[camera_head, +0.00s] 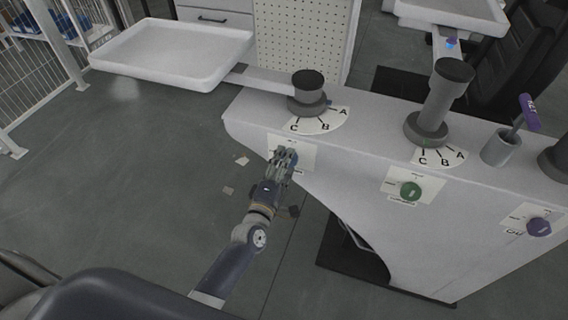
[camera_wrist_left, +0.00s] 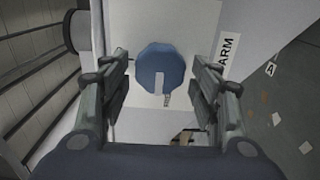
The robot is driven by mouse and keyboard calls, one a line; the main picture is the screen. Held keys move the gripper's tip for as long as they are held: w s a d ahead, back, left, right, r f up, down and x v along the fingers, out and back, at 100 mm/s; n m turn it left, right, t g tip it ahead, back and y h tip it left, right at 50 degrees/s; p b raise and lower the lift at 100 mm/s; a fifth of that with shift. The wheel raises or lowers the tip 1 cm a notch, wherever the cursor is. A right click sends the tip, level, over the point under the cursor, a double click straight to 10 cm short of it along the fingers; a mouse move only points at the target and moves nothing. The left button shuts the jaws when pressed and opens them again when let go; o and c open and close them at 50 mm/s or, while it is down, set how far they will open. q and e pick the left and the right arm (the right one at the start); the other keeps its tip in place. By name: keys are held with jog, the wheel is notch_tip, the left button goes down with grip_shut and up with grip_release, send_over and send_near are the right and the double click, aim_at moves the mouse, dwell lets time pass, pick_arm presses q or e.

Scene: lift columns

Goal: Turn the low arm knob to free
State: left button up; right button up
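The low arm knob is a blue faceted knob (camera_wrist_left: 160,69) with a pale pointer mark at its lower edge, on a white plate (camera_wrist_left: 135,112) with the word ARM at its right side. In the head view its plate (camera_head: 307,153) shows on the front of the grey housing, and the knob is mostly hidden behind my left gripper (camera_head: 284,158). In the left wrist view my left gripper (camera_wrist_left: 160,88) is open, with one finger on each side of the knob and a gap to both. My right gripper is not in view.
A green knob (camera_head: 410,191) and a purple knob (camera_head: 539,227) sit further right on the housing. Dark posts (camera_head: 308,92) with A, B, C dials, and a purple-handled lever (camera_head: 528,112), stand on top. A white tray (camera_head: 170,82) sticks out at upper left.

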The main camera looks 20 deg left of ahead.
pick_arm(q)
jog(key=s, duration=1.2)
jog(key=shift+a, duration=0.25)
